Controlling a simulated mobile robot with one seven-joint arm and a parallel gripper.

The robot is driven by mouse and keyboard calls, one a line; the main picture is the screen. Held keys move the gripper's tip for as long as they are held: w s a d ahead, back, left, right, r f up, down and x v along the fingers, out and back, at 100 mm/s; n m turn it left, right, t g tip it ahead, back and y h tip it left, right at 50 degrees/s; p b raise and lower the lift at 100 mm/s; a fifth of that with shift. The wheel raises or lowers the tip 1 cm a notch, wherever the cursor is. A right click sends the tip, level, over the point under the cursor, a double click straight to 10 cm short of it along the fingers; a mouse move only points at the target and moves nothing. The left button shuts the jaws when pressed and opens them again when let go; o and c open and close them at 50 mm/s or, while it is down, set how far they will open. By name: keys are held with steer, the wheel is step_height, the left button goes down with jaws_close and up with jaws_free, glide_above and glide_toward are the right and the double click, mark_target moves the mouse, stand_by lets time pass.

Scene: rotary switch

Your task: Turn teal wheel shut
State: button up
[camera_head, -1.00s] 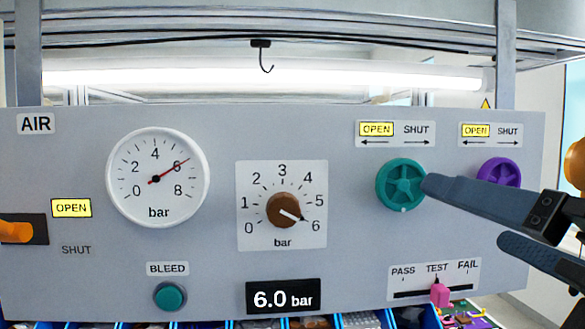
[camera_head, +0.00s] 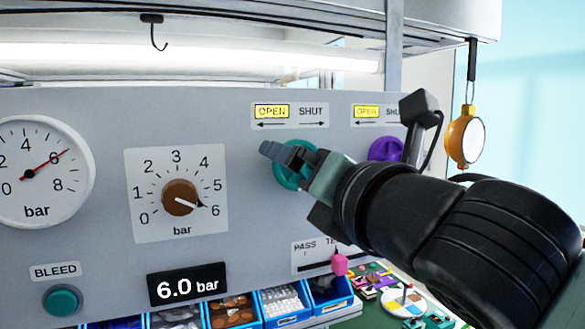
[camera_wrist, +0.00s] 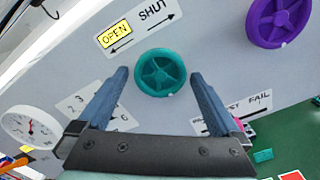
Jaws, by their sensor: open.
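The teal wheel (camera_head: 283,177) is on the grey panel, under a label (camera_head: 290,114) whose OPEN side is lit yellow. My gripper (camera_head: 276,152) is in front of it and hides much of it in the head view. In the wrist view the whole teal wheel (camera_wrist: 160,73) shows, with spokes and a small pale mark at its lower rim. My gripper (camera_wrist: 158,78) is open, one finger to the left of the wheel and one to the right. Nothing is between the fingers' pads that I can see as held; contact with the wheel cannot be told.
A purple wheel (camera_wrist: 279,20) is on the panel to the right of the teal one. A brown dial (camera_head: 180,198) points near 6, and a display (camera_head: 187,284) reads 6.0 bar. A pink slider (camera_head: 339,263) is below. An orange gauge (camera_head: 465,138) hangs at right.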

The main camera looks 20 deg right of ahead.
steer(key=shift+c, duration=0.3)
steer(key=c, duration=1.2)
